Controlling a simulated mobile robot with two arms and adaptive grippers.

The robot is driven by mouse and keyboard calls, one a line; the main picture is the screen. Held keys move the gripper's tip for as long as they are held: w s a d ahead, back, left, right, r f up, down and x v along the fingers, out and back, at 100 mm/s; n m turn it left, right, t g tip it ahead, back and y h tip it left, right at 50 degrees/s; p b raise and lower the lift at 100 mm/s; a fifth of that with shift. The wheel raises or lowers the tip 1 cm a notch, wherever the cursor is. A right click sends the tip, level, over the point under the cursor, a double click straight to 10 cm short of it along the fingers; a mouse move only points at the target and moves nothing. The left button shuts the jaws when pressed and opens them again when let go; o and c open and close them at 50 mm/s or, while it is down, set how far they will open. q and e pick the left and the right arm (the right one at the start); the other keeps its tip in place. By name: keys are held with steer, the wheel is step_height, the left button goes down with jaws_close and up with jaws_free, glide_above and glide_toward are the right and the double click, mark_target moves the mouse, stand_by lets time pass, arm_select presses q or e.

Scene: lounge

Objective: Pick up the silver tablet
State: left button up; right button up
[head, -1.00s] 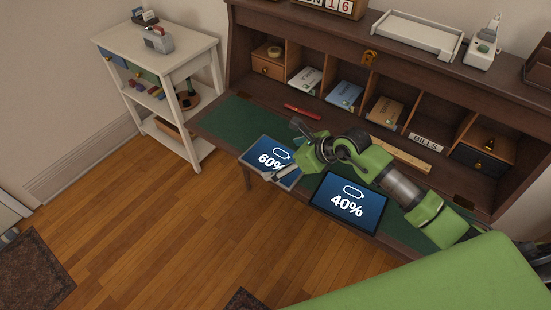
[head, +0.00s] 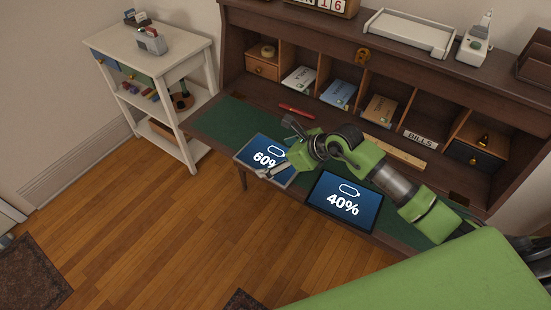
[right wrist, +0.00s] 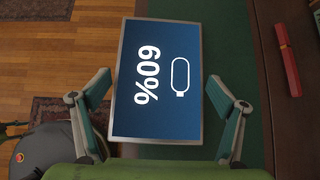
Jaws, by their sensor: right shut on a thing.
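The silver tablet (head: 249,150) has a pale rim and a blue screen reading 60%. It lies near the front edge of the desk, left of a dark-rimmed tablet (head: 345,201) reading 40%. My right gripper (head: 277,157) reaches over the silver tablet from the right and hides part of it. In the right wrist view the silver tablet (right wrist: 158,115) is between the two fingers of my right gripper (right wrist: 160,92), which is shut on it. I cannot see a clear gap between tablet and desk. My left gripper is not in view.
The desk's green mat (head: 228,118) has free room at the left. A red pen-like item (head: 297,111) and a wooden ruler (head: 393,151) lie behind. Cubbyholes with booklets (head: 338,93) line the back. A white shelf cart (head: 168,65) stands at the left.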

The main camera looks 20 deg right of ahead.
steer(key=s+r, duration=0.1)
steer(key=r, duration=0.1)
steer(key=s+r, duration=0.2)
steer(key=r, duration=0.1)
steer(key=s+d+r+b, duration=0.1)
steer(key=r, duration=0.2)
steer(key=shift+s, duration=0.4)
steer(key=s+d+r+b, duration=0.1)
steer(key=s+r, duration=0.3)
steer(key=s, duration=0.5)
steer(key=shift+d+b, duration=0.15)
steer(key=shift+b, duration=0.5)
steer(key=shift+r, duration=0.1)
